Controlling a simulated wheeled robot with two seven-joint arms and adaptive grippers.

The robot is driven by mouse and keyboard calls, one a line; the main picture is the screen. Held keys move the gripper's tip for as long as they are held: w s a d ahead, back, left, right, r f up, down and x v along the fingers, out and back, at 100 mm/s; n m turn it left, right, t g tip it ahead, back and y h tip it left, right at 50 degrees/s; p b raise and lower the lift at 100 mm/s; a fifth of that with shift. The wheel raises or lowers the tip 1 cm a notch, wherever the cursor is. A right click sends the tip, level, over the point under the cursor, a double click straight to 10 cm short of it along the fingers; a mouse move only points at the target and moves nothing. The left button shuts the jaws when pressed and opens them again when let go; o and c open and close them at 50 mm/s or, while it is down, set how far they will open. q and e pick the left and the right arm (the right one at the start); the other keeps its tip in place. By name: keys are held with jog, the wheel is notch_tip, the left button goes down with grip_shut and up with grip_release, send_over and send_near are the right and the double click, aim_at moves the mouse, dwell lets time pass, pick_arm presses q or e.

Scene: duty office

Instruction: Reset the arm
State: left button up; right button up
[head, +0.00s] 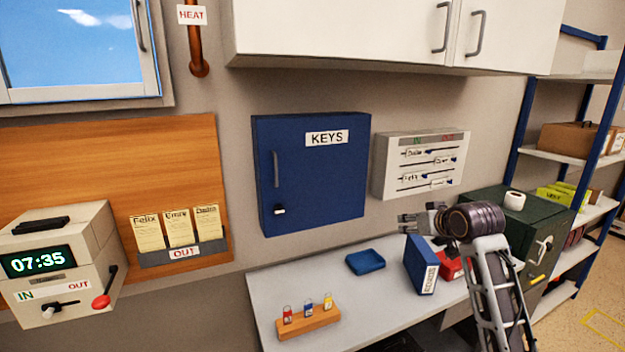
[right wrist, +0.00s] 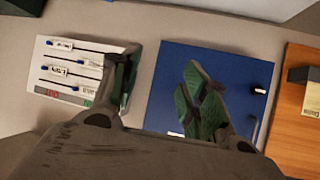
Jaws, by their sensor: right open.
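My right arm (head: 490,280) comes up from the lower right in the head view, over the desk's right part. My right gripper (head: 408,223) points left, in front of the wall below the white in/out board (head: 420,165). In the right wrist view the right gripper (right wrist: 160,88) has its two fingers spread apart, with nothing between them. The board (right wrist: 75,72) and the blue key cabinet (right wrist: 215,85) show behind the fingers, upside down. My left gripper is not in view.
A blue binder (head: 421,265) and a red box (head: 450,266) stand close below my right gripper. The desk (head: 350,310) also bears a blue tray (head: 365,261) and a wooden key rack (head: 309,322). A green cabinet (head: 510,225) is at the right. White wall cupboards (head: 350,35) hang above.

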jog(key=s+a+f+g+h, duration=0.1)
jog(key=s+a+f+g, duration=0.15)
jog(key=s+f, duration=1)
jog(key=s+a+f+g, duration=0.25)
jog(key=s+f, duration=0.75)
jog(key=f, duration=0.5)
jog(key=s+f+g, duration=0.3)
jog(key=s+f, duration=0.2)
jog(key=s, duration=0.9)
notch_tip(320, 180, down, 35)
jog(key=s+n+g+b, duration=0.1)
jog(key=s+b, duration=0.1)
jog(key=s, duration=0.1)
jog(key=s+d+f, duration=0.1)
jog(key=s+f, duration=1)
jog(key=s+d+f+g+b, duration=0.1)
jog(key=s+d+f, duration=0.1)
jog(key=s+f, duration=0.9)
jog(key=shift+d+g+h, duration=0.3)
